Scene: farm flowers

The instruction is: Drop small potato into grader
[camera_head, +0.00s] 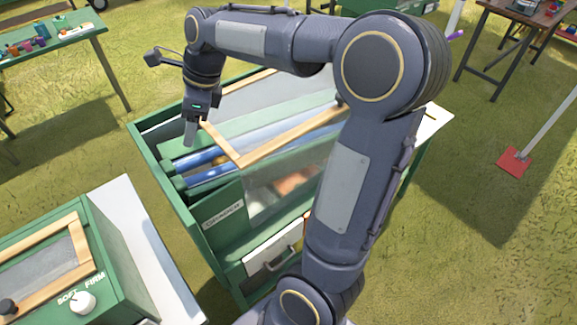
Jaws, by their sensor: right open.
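The grader (222,202) is a green box with a clear front panel, a wood-framed lid (290,133) and blue rollers (205,176) inside. A small brownish thing, perhaps the small potato (219,160), sits at the rollers; it is too small to be sure. My right gripper (190,134) points down over the grader's left end, above the rollers, open. I see nothing held between its fingers, though the view is edge-on. My right arm hides the grader's right part. My left gripper is not in view.
A green box with a white knob (82,302) stands at lower left. Tables (52,42) with small items stand at the back. A red-footed pole (514,161) stands on the grass at right.

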